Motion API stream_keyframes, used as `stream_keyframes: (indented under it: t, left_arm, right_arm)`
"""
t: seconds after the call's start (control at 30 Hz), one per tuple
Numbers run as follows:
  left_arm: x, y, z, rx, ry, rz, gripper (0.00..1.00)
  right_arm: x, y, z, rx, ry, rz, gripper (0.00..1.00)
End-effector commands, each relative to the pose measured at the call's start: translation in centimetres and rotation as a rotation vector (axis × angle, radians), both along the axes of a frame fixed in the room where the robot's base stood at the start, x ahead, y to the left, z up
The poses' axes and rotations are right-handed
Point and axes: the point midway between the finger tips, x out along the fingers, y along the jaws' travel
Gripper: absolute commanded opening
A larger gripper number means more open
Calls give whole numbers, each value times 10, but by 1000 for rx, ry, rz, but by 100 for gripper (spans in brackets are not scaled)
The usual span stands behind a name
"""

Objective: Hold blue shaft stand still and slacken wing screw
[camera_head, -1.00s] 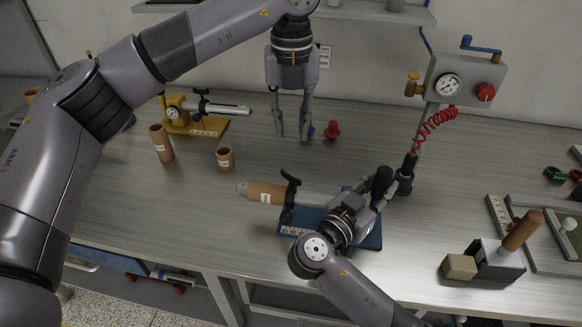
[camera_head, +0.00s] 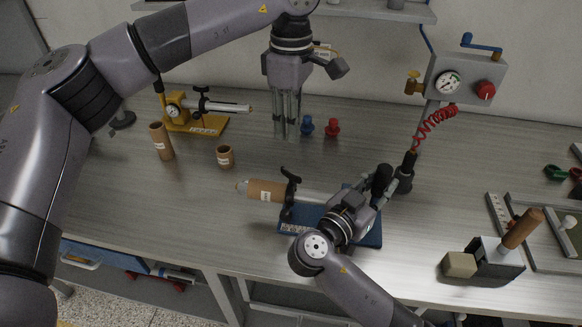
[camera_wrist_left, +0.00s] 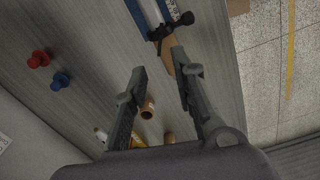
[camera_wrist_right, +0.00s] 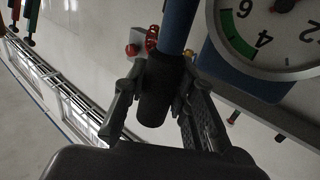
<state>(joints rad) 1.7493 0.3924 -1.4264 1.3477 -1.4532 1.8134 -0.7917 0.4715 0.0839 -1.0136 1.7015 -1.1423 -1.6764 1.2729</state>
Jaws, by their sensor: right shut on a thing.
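The blue shaft stand (camera_head: 371,237) lies on the bench, its shaft pointing left. A cardboard tube (camera_head: 268,190) sits on the shaft. The black wing screw (camera_head: 290,174) tops the clamp beside the tube; the clamp also shows in the left wrist view (camera_wrist_left: 166,31). My right gripper (camera_head: 379,186) is shut on the stand's black upright grip (camera_wrist_right: 154,92) at the right end, and my wrist hides part of the base. My left gripper (camera_head: 286,134) is open and empty, pointing down behind the tube, apart from the wing screw. Its spread fingers show in the left wrist view (camera_wrist_left: 159,79).
A yellow stand (camera_head: 205,126) and two loose tubes (camera_head: 161,142) (camera_head: 225,157) are at the left. Blue (camera_head: 307,126) and red (camera_head: 332,128) pegs stand near my left gripper. A gauge box (camera_head: 455,82) with red hose rises at right. The front-left bench is clear.

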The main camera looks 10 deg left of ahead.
Motion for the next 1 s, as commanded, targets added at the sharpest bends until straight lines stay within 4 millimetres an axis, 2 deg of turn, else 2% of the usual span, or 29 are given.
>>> stream_keyframes:
  t: [0.2, 0.43, 0.57, 0.8, 1.0]
  left_arm:
    - [0, 1, 0, 1, -1, -253, 25]
    - [0, 1, -11, 0, 1, -323, 25]
    - [0, 1, -32, -1, 3, -323, 25]
    - [0, 1, -81, 0, 3, -321, 25]
    - [0, 1, -109, 0, 2, -321, 25]
  right_arm:
    - [0, 0, 0, 0, 1, -1, 0]
    - [0, 0, -1, 0, 1, -1, 0]
    - [0, 0, 0, 0, 1, -1, 0]
    - [0, 0, 0, 0, 1, -1, 0]
    - [0, 0, 0, 0, 1, -1, 0]
